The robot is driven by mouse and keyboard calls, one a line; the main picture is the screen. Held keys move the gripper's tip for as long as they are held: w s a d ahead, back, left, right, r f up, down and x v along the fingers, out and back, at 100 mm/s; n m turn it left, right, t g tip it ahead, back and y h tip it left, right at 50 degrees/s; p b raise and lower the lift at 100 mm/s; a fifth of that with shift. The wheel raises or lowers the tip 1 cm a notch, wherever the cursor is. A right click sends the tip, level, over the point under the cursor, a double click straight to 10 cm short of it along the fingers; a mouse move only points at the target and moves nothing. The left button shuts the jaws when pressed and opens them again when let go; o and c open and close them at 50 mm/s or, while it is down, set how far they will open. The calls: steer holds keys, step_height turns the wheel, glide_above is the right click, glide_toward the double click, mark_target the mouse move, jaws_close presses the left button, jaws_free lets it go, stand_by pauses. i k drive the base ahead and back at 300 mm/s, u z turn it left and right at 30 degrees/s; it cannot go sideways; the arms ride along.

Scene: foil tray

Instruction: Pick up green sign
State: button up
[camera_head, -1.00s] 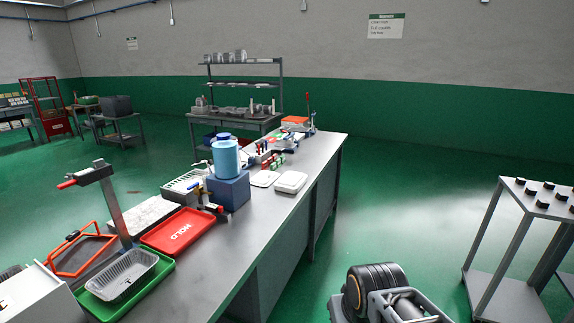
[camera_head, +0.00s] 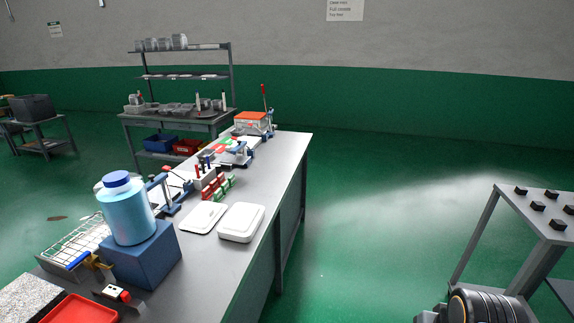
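On the grey workbench (camera_head: 272,180), a small flat green piece (camera_head: 229,140) lies among red pieces towards the far end. It may be the green sign, but it is too small to read. Red and green small items (camera_head: 217,187) stand nearer, at the middle of the bench. Part of my arm shows at the bottom right, well apart from the bench. The fingers of my gripper are not in view.
A blue jug (camera_head: 126,212) stands on a blue block (camera_head: 147,255) at the near left. White lidded boxes (camera_head: 241,222) lie beside it. A side table (camera_head: 540,215) with black pieces stands right. Green floor between is clear.

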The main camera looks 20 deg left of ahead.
mark_target(231, 179)
steer(key=i, duration=1.25)
steer(key=u, duration=1.3)
steer(key=i, duration=0.95)
steer(key=u, duration=1.05)
